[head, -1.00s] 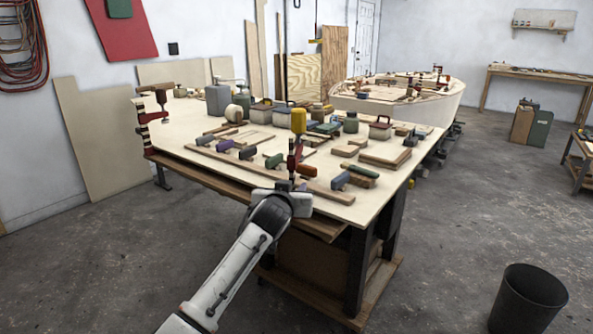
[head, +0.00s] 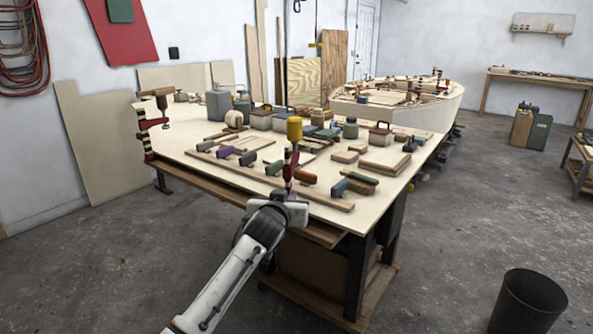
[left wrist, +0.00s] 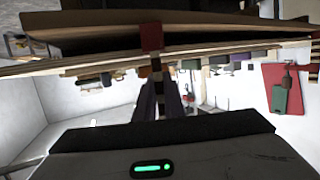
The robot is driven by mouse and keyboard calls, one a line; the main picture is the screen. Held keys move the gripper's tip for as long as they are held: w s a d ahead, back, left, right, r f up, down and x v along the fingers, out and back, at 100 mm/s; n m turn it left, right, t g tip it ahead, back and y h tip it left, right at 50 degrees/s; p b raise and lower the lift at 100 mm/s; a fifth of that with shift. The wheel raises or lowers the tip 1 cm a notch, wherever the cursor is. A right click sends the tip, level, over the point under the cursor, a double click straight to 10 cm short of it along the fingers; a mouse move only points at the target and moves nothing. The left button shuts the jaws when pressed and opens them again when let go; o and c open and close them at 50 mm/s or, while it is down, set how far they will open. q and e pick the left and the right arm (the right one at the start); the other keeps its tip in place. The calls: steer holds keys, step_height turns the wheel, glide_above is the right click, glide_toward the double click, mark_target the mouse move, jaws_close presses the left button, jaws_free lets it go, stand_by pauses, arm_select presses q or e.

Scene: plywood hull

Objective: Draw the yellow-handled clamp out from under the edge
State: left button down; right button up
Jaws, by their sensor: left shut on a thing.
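The yellow-handled clamp (head: 294,130) stands upright at the front edge of the plywood sheet (head: 225,187). Its yellow handle is on top, with a dark-and-light banded bar and red parts below. My left gripper (head: 283,207) is shut on its lower part, just in front of the edge. In the left wrist view, a red part of the clamp (left wrist: 151,38) overlaps the sheet's edge, with its banded bar (left wrist: 157,72) running toward my fingers (left wrist: 167,98). I cannot tell how far the clamp's lower jaw still reaches under the edge. My right gripper is not in view.
Another clamp (head: 154,122) with a brown handle grips the left corner. Several small tools, including a purple-handled one (head: 225,152), and wood strips lie close behind the yellow clamp. A black bin (head: 529,303) stands right. The floor in front is free.

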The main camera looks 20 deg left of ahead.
arm_select(q)
steer(key=shift+s+a+r+p, duration=0.15)
steer(key=shift+s+a+p, duration=0.3)
steer(key=shift+s+p, duration=0.15)
steer(key=shift+s+a+r+p, duration=0.1)
steer(key=shift+s+a+p, duration=0.3)
steer(key=shift+s+p, duration=0.2)
steer(key=shift+s+a+p, duration=0.3)
steer(key=shift+s+p, duration=0.35)
steer(key=shift+s, duration=0.15)
steer(key=shift+s+a+p, duration=0.25)
steer(key=shift+s+p, duration=0.45)
steer(key=shift+s, duration=0.05)
steer(key=shift+s+a+p, duration=0.3)
steer(key=shift+s+p, duration=0.35)
steer(key=shift+s, duration=0.15)
